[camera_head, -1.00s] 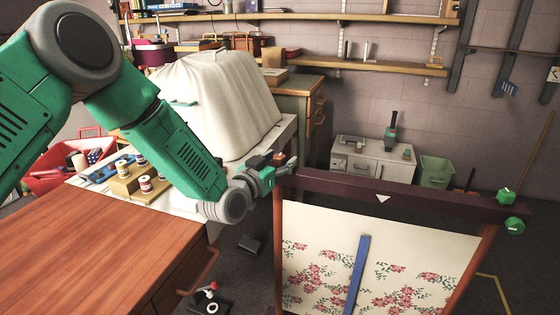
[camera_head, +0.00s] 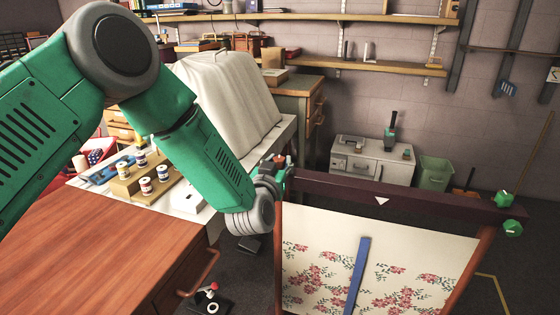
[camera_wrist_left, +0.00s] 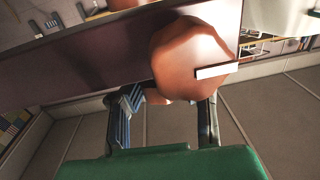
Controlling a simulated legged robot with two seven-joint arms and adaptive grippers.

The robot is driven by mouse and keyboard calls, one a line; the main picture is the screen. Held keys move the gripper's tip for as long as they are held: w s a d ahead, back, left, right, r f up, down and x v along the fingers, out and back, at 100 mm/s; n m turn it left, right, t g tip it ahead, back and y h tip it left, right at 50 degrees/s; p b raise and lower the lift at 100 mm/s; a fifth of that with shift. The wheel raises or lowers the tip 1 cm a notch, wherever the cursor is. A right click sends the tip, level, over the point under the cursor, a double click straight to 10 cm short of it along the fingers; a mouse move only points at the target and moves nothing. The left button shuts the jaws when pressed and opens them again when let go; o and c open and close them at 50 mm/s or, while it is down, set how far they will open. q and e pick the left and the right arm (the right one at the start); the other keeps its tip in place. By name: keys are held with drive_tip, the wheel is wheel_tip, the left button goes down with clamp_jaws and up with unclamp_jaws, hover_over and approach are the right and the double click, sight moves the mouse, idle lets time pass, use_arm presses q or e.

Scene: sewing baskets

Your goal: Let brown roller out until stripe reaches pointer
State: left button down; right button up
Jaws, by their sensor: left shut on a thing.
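A dark brown bar (camera_head: 430,198) crosses the top of a wooden frame, with a white triangular pointer (camera_head: 381,201) on its face. Below it hangs pale floral cloth (camera_head: 320,228). A blue stripe (camera_head: 357,275) runs steeply down the cloth, its top end below the pointer. My left gripper (camera_head: 278,174) is at the bar's left end. In the left wrist view, its fingers (camera_wrist_left: 168,98) are shut on a rounded brown roller knob (camera_wrist_left: 185,55) with a white mark (camera_wrist_left: 217,71). My right gripper is out of view.
Green knobs (camera_head: 513,228) sit at the bar's right end. A wooden table (camera_head: 110,245) stands at the left, with a thread-spool stand (camera_head: 145,188) behind it. A white-draped object (camera_head: 225,100) is behind my arm. A grey cabinet (camera_head: 372,162) and green bin (camera_head: 436,171) stand at the back.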

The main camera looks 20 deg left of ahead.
use_arm(q)
drive_tip(key=shift+n+g+y+p, duration=0.3)
drive_tip(key=shift+n+y, duration=0.9)
drive_tip(key=shift+y, duration=0.7)
drive_tip(key=shift+f, duration=0.1)
drive_tip(key=c, duration=1.2)
unclamp_jaws()
drive_tip(key=shift+s+d, duration=0.1)
drive_tip(key=shift+s, duration=0.1)
drive_tip(key=v, duration=1.1)
drive_tip(key=shift+s+d, duration=0.2)
drive_tip(key=shift+s, duration=0.05)
